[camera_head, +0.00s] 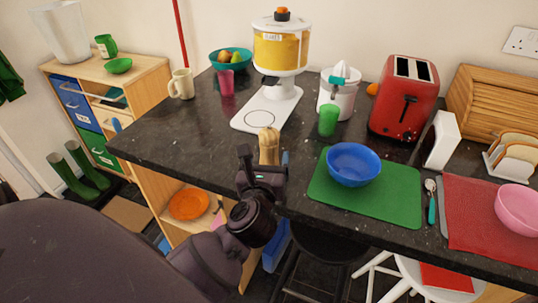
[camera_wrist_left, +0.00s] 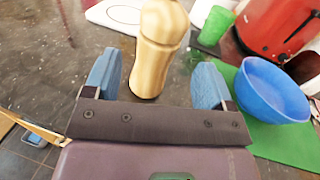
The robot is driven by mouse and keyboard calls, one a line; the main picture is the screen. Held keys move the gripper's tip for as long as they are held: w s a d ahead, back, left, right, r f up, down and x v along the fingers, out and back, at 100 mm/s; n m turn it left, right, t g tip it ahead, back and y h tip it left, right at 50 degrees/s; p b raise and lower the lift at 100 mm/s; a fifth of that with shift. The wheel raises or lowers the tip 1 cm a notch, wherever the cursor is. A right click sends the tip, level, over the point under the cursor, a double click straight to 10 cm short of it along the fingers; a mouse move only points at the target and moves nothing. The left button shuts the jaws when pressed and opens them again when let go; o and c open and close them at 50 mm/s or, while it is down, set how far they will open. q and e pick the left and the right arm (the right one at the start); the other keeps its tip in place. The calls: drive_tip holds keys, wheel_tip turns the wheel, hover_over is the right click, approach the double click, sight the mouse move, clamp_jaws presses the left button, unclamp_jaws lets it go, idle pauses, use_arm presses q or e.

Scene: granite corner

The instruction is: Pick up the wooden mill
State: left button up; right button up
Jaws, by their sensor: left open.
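The wooden mill (camera_head: 268,145) is pale wood and stands upright on the dark granite counter, near its front edge. In the left wrist view the mill (camera_wrist_left: 157,48) rises just beyond and between the two blue fingertips. My left gripper (camera_head: 265,165) is open, with the mill in front of its jaws; the fingers (camera_wrist_left: 152,82) stand apart on either side of it with visible gaps. In the head view the gripper hides the mill's lower part. My right gripper is not in view.
A blue bowl (camera_head: 354,164) on a green mat (camera_head: 400,188) sits to the right of the mill. A green cup (camera_head: 328,120) and the white base (camera_head: 267,108) of a juice dispenser stand behind it. Bare counter (camera_head: 180,140) lies to the left.

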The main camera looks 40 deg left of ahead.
sight(268, 153)
use_arm(q)
drive_tip(key=shift+f+x, duration=0.1)
drive_tip(key=shift+x, duration=1.25)
drive_tip(key=shift+f+x, duration=0.15)
drive_tip(key=shift+x, duration=1.15)
drive_tip(key=shift+s+a, duration=0.1)
drive_tip(key=shift+a, duration=0.05)
drive_tip(key=c, duration=1)
